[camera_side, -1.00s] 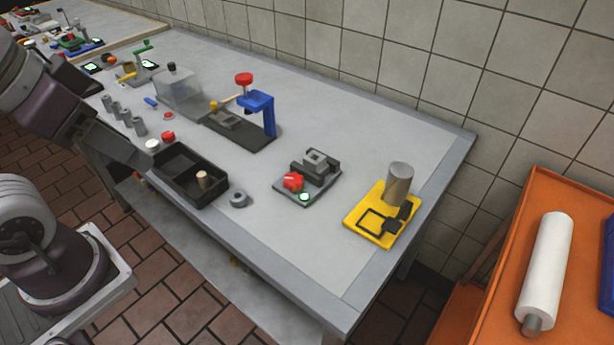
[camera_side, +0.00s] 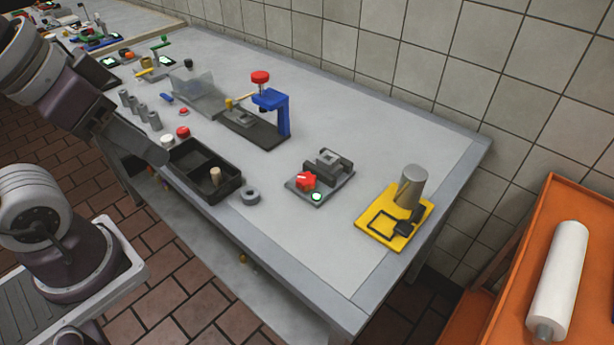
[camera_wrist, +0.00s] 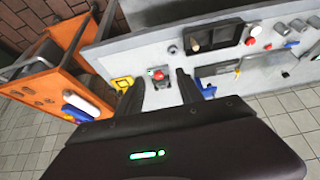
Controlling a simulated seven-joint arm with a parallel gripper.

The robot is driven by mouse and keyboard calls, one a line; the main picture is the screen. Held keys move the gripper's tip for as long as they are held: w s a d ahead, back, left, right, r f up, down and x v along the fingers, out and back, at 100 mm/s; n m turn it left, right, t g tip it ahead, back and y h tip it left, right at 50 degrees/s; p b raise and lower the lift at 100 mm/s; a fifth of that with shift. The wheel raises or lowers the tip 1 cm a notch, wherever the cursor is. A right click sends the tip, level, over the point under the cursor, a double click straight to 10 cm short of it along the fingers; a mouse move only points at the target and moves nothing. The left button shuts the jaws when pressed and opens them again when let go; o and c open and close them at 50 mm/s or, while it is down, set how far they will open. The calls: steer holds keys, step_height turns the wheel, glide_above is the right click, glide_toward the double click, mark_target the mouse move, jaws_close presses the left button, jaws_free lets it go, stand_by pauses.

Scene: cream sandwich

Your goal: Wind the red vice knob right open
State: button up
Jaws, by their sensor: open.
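The grey vice (camera_side: 328,162) sits on a flat base on the bench, right of centre in the side view. Its red knob (camera_side: 306,180) faces the front left, beside a lit green button (camera_side: 316,197). In the wrist view the red knob (camera_wrist: 158,74) shows small and distant, between the finger lines. My gripper (camera_wrist: 159,79) is open and empty, its two dark fingers apart and well away from the vice. In the side view my arm ends at the left, near the black tray; the fingers cannot be made out there.
A yellow plate (camera_side: 372,233) with a grey cylinder (camera_side: 411,186) stands right of the vice. A blue-framed press (camera_side: 284,118) with a red top stands behind left. The black tray (camera_side: 233,191) and a grey ring (camera_side: 250,196) lie left. Bench around the vice is clear.

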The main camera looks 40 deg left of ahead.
steer(key=shift+o, duration=2.1)
steer(key=w+d+g+h, duration=0.1)
steer(key=w+g, duration=0.1)
steer(key=w, duration=0.7)
steer(key=shift+w+d+r+m, duration=0.2)
steer(key=shift+w+r+m, duration=0.1)
steer(key=shift+r+m, duration=0.1)
steer(key=m+g, duration=0.2)
steer(key=g, duration=0.1)
glide_above(306, 178)
steer(key=shift+y, duration=0.4)
steer(key=f, duration=1.6)
steer(key=shift+s, duration=0.3)
steer(key=shift+g, duration=0.3)
steer(key=f, duration=0.8)
steer(key=shift+w+f, duration=0.2)
steer(key=shift+w, duration=0.15)
jaws_close()
